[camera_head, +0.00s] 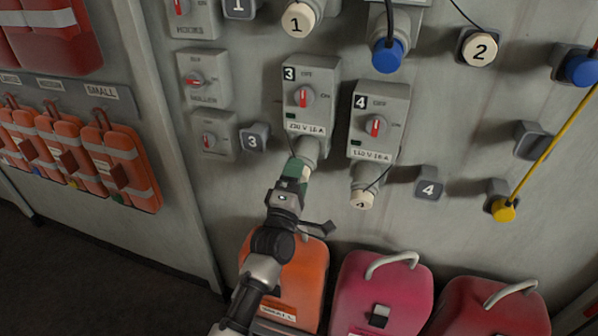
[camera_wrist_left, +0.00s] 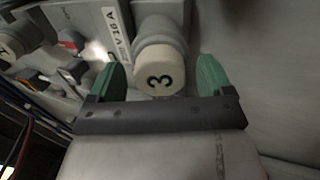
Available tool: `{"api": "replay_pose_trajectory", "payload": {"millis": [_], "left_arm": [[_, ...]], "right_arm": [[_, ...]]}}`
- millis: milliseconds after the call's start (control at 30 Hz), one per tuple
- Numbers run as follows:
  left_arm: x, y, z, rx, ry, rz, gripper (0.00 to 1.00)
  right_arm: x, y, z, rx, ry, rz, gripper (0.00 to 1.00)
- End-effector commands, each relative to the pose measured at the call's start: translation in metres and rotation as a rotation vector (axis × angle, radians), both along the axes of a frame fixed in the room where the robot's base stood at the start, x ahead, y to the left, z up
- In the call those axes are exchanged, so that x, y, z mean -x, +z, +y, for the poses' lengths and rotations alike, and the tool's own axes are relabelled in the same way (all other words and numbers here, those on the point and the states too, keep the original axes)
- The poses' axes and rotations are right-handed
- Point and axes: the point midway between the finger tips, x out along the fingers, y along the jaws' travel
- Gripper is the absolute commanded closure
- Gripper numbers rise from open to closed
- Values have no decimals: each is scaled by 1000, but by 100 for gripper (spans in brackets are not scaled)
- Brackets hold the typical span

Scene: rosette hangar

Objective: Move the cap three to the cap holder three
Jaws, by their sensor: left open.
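Cap three (camera_wrist_left: 158,79) is a cream round cap marked 3, seated on the grey socket (camera_head: 309,150) under switch box 3 (camera_head: 311,95). In the head view my gripper hides most or all of the cap. My left gripper (camera_head: 297,170) is open just below that socket. In the left wrist view its green fingertips (camera_wrist_left: 163,80) stand on either side of the cap, with gaps showing. Cap holder three (camera_head: 254,137) is a small grey block marked 3 on the wall, left of the socket, and looks empty. My right gripper is not in view.
Switch box 4 (camera_head: 378,120) with its cap 4 (camera_head: 361,199) is close on the right. Holder 4 (camera_head: 428,183) is further right. An orange bag (camera_head: 310,265) and a pink bag (camera_head: 383,300) stand below. A small switch box (camera_head: 213,131) adjoins holder three.

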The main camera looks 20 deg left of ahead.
Motion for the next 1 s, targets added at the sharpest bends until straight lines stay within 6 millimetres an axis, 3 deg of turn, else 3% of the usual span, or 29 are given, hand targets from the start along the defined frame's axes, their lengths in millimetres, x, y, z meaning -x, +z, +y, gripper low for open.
{"api": "replay_pose_trajectory", "payload": {"millis": [67, 500, 1000], "left_arm": [[0, 0, 0, 0, 0, 0, 19], [0, 0, 0, -1, 0, 0, 84], [15, -6, 0, -1, 0, 1, 84]], "right_arm": [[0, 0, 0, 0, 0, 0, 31], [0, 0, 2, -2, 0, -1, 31], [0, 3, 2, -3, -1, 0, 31]]}}
